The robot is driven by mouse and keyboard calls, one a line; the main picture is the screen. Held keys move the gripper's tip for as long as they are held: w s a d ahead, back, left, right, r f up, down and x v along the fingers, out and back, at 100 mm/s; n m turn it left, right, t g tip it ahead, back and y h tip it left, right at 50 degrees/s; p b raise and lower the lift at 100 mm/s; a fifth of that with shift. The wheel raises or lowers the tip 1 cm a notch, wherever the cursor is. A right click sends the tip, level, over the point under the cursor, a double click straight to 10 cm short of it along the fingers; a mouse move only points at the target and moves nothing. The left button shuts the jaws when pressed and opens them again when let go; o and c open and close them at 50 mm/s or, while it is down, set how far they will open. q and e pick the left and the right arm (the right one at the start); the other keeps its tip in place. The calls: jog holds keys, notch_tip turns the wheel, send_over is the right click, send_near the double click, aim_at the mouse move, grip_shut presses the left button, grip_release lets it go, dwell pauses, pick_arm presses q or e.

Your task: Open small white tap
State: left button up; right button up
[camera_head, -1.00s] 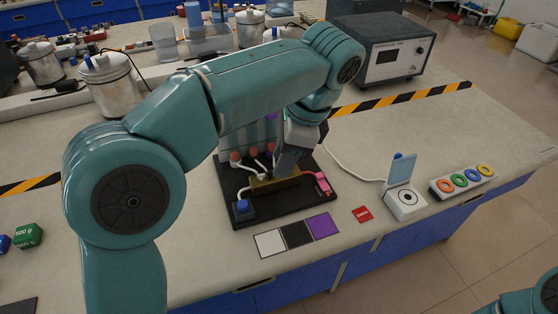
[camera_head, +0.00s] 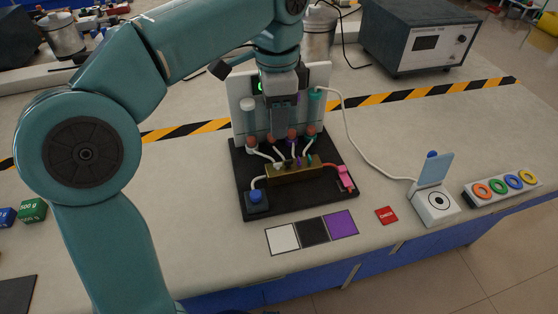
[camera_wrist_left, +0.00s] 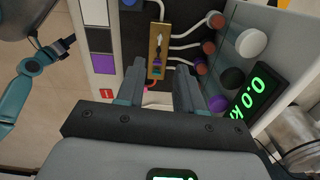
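A brass block (camera_head: 294,170) with small taps on it stands on a black base board (camera_head: 310,197). In the left wrist view the block (camera_wrist_left: 163,27) is upright in the picture, with a pale lever, perhaps the small white tap (camera_wrist_left: 158,40), near its middle. Dark and purple parts sit lower on it. My left gripper (camera_head: 284,128) points down behind the block, over the row of red-brown caps. In the left wrist view its two fingers (camera_wrist_left: 159,88) are wide apart with nothing between them, below the block's lower end.
A white panel with clear tubes (camera_head: 249,118) stands behind the block. Thin white hoses run to the block, and a pink clip (camera_head: 344,177) lies at right. White, black and purple squares (camera_head: 313,232) lie in front. A grey instrument (camera_head: 423,45) stands at back right.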

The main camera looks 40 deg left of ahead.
aim_at(278, 163)
pick_arm(q)
notch_tip(278, 163, down, 11)
jog(key=b, duration=0.3)
jog(key=shift+f, duration=0.1)
jog(key=shift+c, duration=0.4)
grip_shut()
